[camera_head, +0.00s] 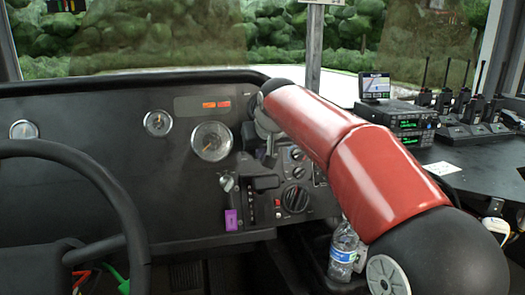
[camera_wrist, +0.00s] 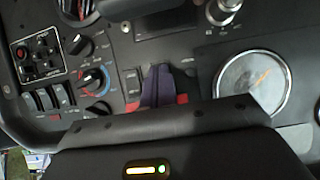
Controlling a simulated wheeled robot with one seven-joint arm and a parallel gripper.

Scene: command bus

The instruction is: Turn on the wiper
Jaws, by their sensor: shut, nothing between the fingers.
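The dashboard panel (camera_head: 185,190) carries several knobs and switches; no wiper label is readable, so I cannot tell which is the wiper control. In the wrist view, a small black knob (camera_wrist: 75,45), a knob with a blue and red ring (camera_wrist: 93,80) and rocker switches (camera_wrist: 45,100) lie left of my fingers. In the head view, small knobs (camera_head: 297,153) and a larger black knob (camera_head: 295,198) lie below my forearm. My gripper (camera_wrist: 164,72) is shut and empty, in front of the panel beside the switches. I cannot tell whether its tips touch it. It also shows in the head view (camera_head: 270,155).
A round gauge (camera_head: 211,141) lies left of my gripper. A lever with a purple tag (camera_head: 232,219) is below it. The steering wheel (camera_head: 105,185) fills the left. A water bottle (camera_head: 343,250) stands under my arm. Radios (camera_head: 400,118) and handsets sit on the right desk.

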